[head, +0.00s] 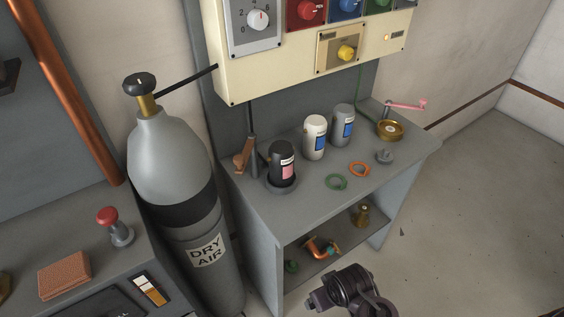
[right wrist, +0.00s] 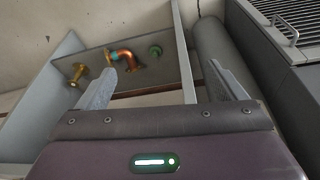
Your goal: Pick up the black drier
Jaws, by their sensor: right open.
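The black drier (head: 282,160) is a dark canister with a pink label. It stands upright in a dark round seat on the grey bench top (head: 310,205). My right arm shows at the bottom of the head view, low in front of the bench and well apart from the drier. In the right wrist view my right gripper (right wrist: 162,88) is open, with no object between its fingers. It faces the bench's lower shelf (right wrist: 150,80), and the drier is not in that view. My left gripper is not in view.
A white canister (head: 315,138) and a grey canister (head: 342,124) stand right of the drier. A green ring (head: 336,182) and an orange ring (head: 359,170) lie in front. A tall grey cylinder (head: 172,160) stands left; a cream panel (head: 290,65) overhangs behind. Right floor is clear.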

